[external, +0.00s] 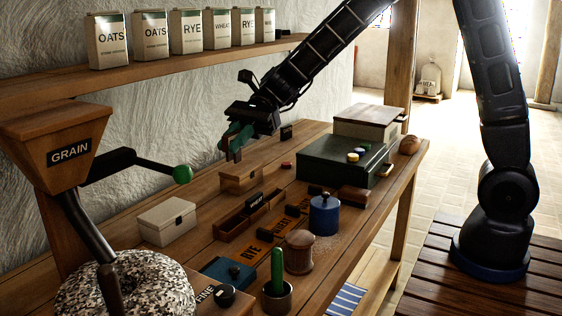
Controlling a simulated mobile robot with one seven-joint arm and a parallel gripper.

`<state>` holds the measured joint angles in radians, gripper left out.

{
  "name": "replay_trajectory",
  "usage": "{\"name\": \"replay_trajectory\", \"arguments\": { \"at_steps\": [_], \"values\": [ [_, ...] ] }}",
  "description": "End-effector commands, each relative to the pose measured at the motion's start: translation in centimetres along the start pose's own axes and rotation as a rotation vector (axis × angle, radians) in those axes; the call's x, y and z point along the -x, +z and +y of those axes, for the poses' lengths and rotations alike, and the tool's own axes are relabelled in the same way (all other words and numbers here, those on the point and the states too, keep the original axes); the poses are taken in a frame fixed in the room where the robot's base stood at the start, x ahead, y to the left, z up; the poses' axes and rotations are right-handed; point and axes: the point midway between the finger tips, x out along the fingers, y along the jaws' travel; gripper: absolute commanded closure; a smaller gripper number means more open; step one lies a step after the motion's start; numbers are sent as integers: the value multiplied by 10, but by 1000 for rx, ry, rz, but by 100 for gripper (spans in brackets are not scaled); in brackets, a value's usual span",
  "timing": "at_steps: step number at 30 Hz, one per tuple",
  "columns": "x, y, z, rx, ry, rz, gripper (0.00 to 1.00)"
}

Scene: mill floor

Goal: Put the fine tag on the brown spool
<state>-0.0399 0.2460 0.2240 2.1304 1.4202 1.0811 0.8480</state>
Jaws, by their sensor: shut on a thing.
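My gripper (237,141) is above the left part of the bench, with teal fingers pointing down. It is shut on a small brown piece (237,153), partly hidden by the fingers; no lettering on it is readable. A round brown wooden thing with a narrowed middle (299,254), which looks like the brown spool, stands upright near the bench's front edge, well apart from my gripper. I cannot tell whether the held piece is the fine tag.
A small wooden box (241,182) is below my gripper. A divided wooden tray (235,225), orange cards (252,251), a blue canister (324,216) and a green-handled thing in a cup (277,285) crowd the bench. A dark green case (338,160) stands behind. The grain hopper's crank (125,160) juts in from the left.

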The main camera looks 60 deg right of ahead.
Motion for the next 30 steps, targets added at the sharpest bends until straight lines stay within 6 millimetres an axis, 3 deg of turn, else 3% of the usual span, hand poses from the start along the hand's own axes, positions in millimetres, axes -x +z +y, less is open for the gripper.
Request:
{"name": "replay_trajectory", "arguments": {
  "at_steps": [9,15,23,30],
  "values": [
    [43,4,74,1,-2,2,100],
    [59,2,109,-2,-3,1,100],
    [63,-4,126,-6,-2,1,100],
    [47,-44,126,-10,-1,1,100]
  ]
}}
